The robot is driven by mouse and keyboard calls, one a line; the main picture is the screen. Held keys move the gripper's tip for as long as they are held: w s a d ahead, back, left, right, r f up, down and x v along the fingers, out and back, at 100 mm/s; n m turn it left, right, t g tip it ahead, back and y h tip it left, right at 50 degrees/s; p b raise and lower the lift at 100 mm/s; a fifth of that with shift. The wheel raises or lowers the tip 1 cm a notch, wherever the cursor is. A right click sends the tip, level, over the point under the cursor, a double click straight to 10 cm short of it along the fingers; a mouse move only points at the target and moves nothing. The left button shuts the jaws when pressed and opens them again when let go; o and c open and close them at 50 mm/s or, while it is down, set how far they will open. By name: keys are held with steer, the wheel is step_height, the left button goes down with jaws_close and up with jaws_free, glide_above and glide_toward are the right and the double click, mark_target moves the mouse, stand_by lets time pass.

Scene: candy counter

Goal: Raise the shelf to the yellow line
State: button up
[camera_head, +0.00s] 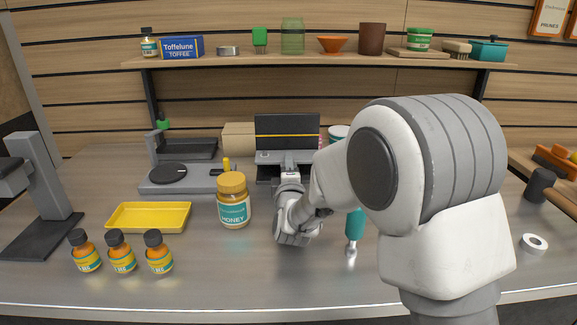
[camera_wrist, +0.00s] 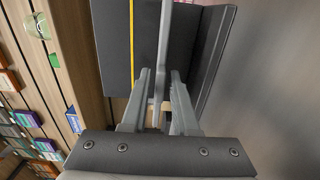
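A dark upright panel (camera_head: 287,126) with a yellow line (camera_head: 287,136) stands at the back middle of the counter. A grey shelf (camera_head: 268,157) sticks out from it, below the line. In the wrist view, turned on its side, the yellow line (camera_wrist: 131,45) runs along the panel (camera_wrist: 112,40), left of the shelf (camera_wrist: 166,35) and apart from it. My gripper (camera_head: 290,174) is at the shelf's front edge. In the wrist view my gripper (camera_wrist: 160,75) has its fingers apart, one on each side of the shelf; narrow gaps show, and contact is unclear.
A honey jar (camera_head: 233,202) stands left of my gripper, and a teal-handled tool (camera_head: 354,226) right of it. A yellow tray (camera_head: 149,217), a scale (camera_head: 168,174) and three small bottles (camera_head: 121,253) are further left. A loaded wall shelf (camera_head: 340,62) hangs above. The front middle counter is clear.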

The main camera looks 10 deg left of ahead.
jaws_close()
stand_by(1.1)
